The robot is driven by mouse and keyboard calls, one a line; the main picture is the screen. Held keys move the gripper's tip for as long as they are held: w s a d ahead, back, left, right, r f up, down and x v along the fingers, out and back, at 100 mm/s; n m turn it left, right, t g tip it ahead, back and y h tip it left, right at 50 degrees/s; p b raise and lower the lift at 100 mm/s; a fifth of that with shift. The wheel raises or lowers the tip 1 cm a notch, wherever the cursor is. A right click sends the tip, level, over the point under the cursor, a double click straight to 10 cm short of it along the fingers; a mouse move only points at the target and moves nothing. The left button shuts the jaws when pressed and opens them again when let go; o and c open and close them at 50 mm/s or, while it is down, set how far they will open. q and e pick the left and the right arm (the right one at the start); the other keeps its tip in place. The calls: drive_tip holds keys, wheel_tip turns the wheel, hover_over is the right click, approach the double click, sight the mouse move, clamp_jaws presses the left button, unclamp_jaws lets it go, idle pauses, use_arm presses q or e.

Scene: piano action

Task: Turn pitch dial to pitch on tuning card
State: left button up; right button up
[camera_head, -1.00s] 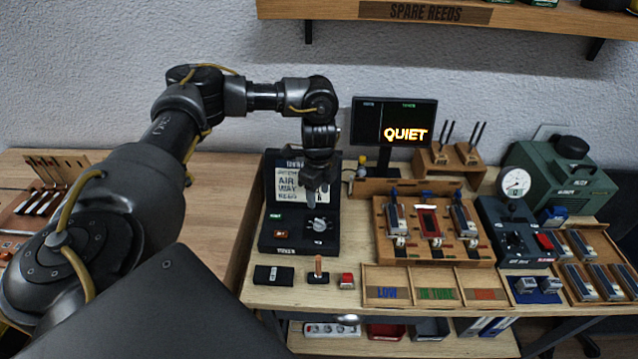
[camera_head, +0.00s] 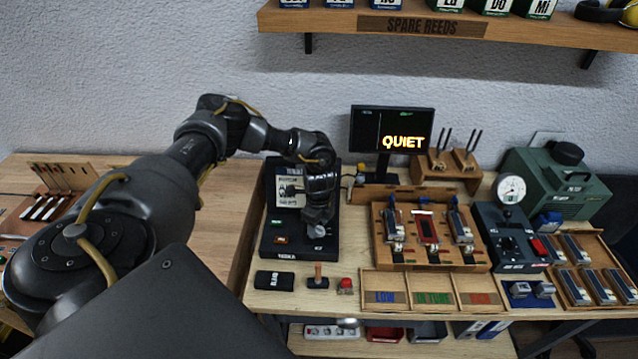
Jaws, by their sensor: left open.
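The black tuner box (camera_head: 280,248) stands at the left of the bench. A pale tuning card (camera_head: 291,185) stands upright at its back, partly covered by my left gripper and too small to read. My left gripper (camera_head: 317,226) is open and points down over the right part of the box, where the pitch dial is. The dial is mostly hidden by the gripper, so I cannot tell its setting or whether the fingers touch it. My right gripper is not in view.
A monitor (camera_head: 392,130) reading QUIET stands behind. A wooden reed rack (camera_head: 428,262) and a dark blue gauge unit (camera_head: 508,240) are to the right. A small stamp (camera_head: 318,277) and a red block (camera_head: 345,286) lie in front. A shelf (camera_head: 440,25) hangs above.

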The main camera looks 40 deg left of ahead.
use_arm(q)
drive_tip(key=shift+c, duration=0.2)
drive_tip(key=c, duration=0.9)
